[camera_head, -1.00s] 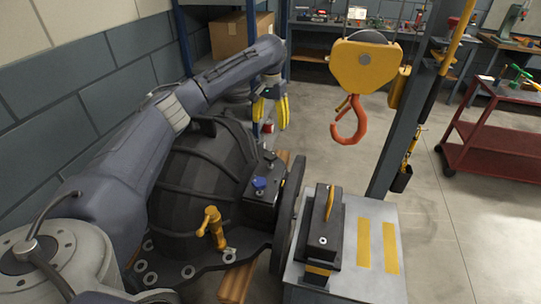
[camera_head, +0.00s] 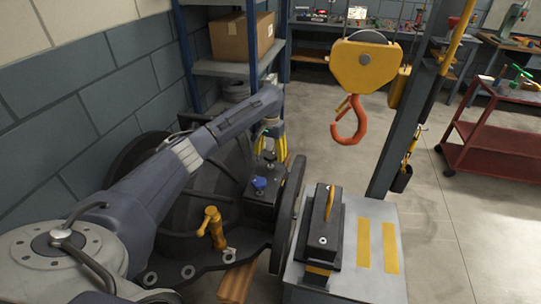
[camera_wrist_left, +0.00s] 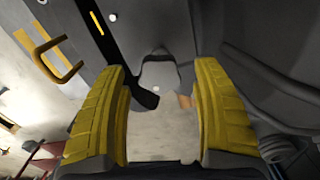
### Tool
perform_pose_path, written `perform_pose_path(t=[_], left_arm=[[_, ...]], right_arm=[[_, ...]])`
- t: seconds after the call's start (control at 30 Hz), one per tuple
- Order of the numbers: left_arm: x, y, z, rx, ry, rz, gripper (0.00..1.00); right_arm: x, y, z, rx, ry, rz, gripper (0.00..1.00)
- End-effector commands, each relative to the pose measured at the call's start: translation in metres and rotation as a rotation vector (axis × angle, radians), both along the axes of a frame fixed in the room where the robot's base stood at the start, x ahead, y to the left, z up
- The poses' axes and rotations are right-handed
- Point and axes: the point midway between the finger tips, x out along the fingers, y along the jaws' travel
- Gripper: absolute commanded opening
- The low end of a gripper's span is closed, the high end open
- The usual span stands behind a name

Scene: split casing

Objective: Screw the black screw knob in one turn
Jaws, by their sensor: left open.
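The black screw knob (camera_head: 269,157) appears as a small dark knob on the black block of the casing, just beyond the blue knob (camera_head: 259,184). My left gripper (camera_head: 269,140) is over it with yellow fingers pointing down. In the left wrist view the gripper (camera_wrist_left: 160,110) is open, with nothing gripped between its fingers. A rounded grey piece (camera_wrist_left: 159,74) lies ahead of the fingertips; I cannot tell surely whether it is the knob. The dark casing (camera_head: 170,218) lies below and left of the gripper, partly hidden by my left arm. My right gripper is out of view.
A yellow tap-like handle (camera_head: 211,228) stands on the casing. A black box with a yellow handle (camera_head: 323,230) sits on a grey bench (camera_head: 376,285) to the right. A yellow hoist block with an orange hook (camera_head: 349,122) hangs beyond. Open floor lies behind.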

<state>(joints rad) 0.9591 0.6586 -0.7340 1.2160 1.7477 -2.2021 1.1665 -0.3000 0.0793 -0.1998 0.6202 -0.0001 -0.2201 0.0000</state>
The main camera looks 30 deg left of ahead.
Motion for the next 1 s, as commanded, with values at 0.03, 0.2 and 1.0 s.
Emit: perform_pose_path(t=[0.03, 0.2, 1.0], left_arm=[[0.0, -0.0004, -0.0031, -0.001, 0.0, 0.0, 0.67], [0.0002, -0.0004, -0.009, -0.001, -0.001, 0.0, 0.67], [0.0001, 0.0, -0.0096, 0.0, -0.001, 0.0, 0.12]], right_arm=[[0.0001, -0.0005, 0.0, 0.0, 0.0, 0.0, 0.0], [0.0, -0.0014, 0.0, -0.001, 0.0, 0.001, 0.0], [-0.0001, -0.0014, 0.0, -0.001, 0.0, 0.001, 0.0]])
